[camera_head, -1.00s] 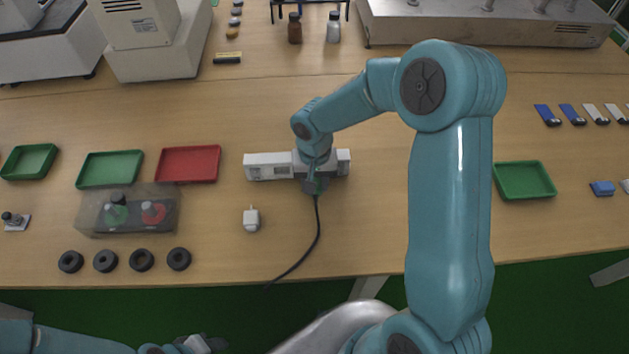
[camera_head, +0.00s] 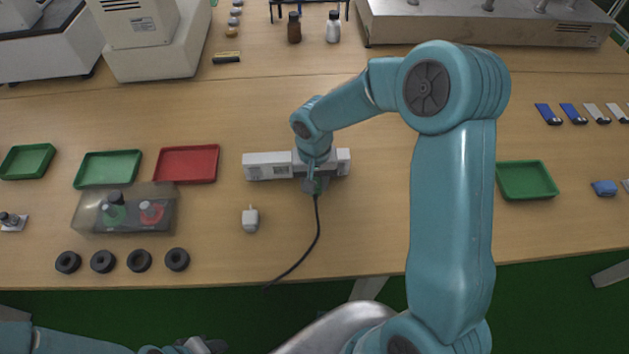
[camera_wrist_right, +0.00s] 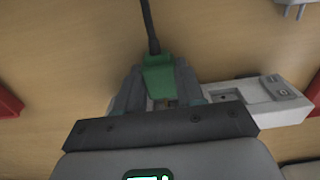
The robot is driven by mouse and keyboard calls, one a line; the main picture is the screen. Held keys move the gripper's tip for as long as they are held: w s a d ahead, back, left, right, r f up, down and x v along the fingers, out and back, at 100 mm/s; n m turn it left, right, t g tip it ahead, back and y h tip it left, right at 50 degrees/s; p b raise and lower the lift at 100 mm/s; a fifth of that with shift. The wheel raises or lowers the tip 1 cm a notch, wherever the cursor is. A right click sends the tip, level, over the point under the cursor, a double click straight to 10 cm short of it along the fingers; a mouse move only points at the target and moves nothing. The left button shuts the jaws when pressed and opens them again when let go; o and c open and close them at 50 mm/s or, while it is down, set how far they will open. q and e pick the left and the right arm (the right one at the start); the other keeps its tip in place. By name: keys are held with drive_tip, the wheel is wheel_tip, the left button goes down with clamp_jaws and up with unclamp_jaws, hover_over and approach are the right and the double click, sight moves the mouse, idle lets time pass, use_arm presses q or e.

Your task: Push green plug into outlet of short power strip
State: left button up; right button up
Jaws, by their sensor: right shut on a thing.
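The short power strip (camera_head: 268,166) is white and lies across the middle of the table, partly hidden under my right gripper. In the right wrist view its socket end (camera_wrist_right: 272,98) shows to the right of the fingers. My right gripper (camera_head: 316,184) is over the strip and shut on the green plug, which shows green (camera_wrist_right: 158,76) between the fingers in the right wrist view. A black cord runs from the plug to the table's front edge. Whether the plug's pins are in an outlet is hidden. My left gripper (camera_head: 205,346) is at the bottom edge, its jaws unclear.
A white plug (camera_head: 250,219) lies in front of the strip. A red tray (camera_head: 186,165), green trays (camera_head: 108,169), a clear box (camera_head: 90,214) and several black rings (camera_head: 139,260) are to the left. Another green tray (camera_head: 526,181) is at right.

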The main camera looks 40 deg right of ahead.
drive_tip(key=shift+w+d, duration=0.4)
drive_tip(key=shift+w, duration=0.2)
drive_tip(key=shift+b, duration=0.4)
idle(1.2)
drive_tip(key=shift+w+d, duration=0.25)
drive_tip(key=shift+w, duration=0.2)
idle(0.3)
drive_tip(key=shift+b, duration=0.35)
idle(0.9)
drive_tip(key=shift+w+d, duration=0.25)
drive_tip(key=shift+w, duration=0.2)
idle(0.6)
drive_tip(key=o, duration=1.2)
wheel_tip(320, 180, up, 16)
drive_tip(key=shift+r+p, duration=0.25)
drive_tip(key=shift+p, duration=0.35)
